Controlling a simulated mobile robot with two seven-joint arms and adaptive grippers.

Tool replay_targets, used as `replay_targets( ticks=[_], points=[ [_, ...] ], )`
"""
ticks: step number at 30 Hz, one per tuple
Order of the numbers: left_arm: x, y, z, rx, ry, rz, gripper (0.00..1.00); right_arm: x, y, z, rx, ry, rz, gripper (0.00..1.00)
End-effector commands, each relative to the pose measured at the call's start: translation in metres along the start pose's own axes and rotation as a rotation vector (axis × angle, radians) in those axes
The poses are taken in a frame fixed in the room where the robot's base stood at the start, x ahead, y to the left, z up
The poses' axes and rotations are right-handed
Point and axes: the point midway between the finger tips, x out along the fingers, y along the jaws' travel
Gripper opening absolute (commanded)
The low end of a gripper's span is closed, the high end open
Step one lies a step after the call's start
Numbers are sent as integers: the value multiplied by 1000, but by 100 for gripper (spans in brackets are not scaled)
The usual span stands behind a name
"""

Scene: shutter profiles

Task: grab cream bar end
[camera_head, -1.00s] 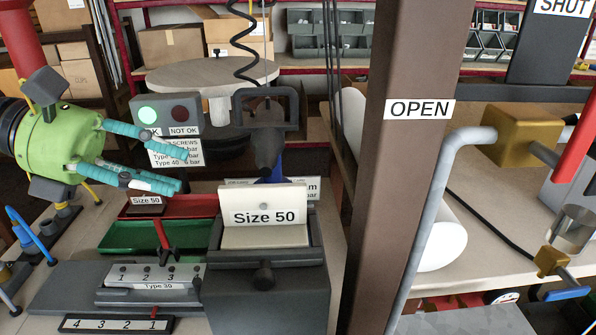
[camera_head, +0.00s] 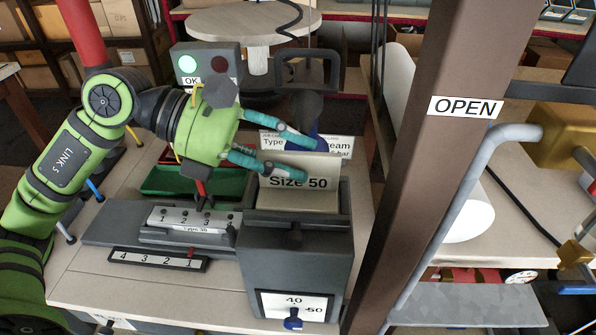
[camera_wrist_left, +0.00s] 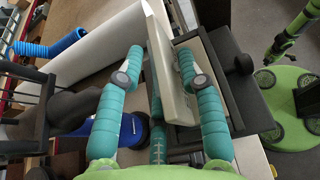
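A cream piece labelled Size 50 (camera_head: 322,181) stands in a dark grey fixture (camera_head: 300,237). Its upright panel faces the head camera. My left gripper (camera_head: 313,158) is open, with its two teal fingers at the top of this panel. In the left wrist view the cream panel's edge (camera_wrist_left: 172,75) runs between the fingers of the gripper (camera_wrist_left: 160,56). The right finger looks close to the panel; I cannot tell whether it touches. My right gripper is not in view.
A brown post with an OPEN sign (camera_head: 464,107) stands right of the fixture. A black handle frame (camera_head: 307,68) and a sign (camera_head: 338,147) are behind it. A green tray (camera_head: 185,182) and a numbered block (camera_head: 185,220) lie to the left.

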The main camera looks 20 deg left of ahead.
Motion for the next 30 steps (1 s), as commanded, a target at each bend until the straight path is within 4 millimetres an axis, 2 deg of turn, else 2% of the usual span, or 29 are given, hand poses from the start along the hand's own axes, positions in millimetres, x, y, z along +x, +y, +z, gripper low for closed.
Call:
replay_targets(
  ticks=[4, 11, 14, 15, 30],
  points=[
    [13, 0, 2, 2, -2, -1, 37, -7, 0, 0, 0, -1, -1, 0],
    [15, 0, 0, 2, -1, 1, 37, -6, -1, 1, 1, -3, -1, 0],
    [15, 0, 0, 2, -1, 1, 1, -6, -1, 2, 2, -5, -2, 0],
    [15, 0, 0, 2, -1, 1, 0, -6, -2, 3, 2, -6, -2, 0],
    [12, 0, 7, 4, -3, 2, 0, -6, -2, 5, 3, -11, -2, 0]
  ],
)
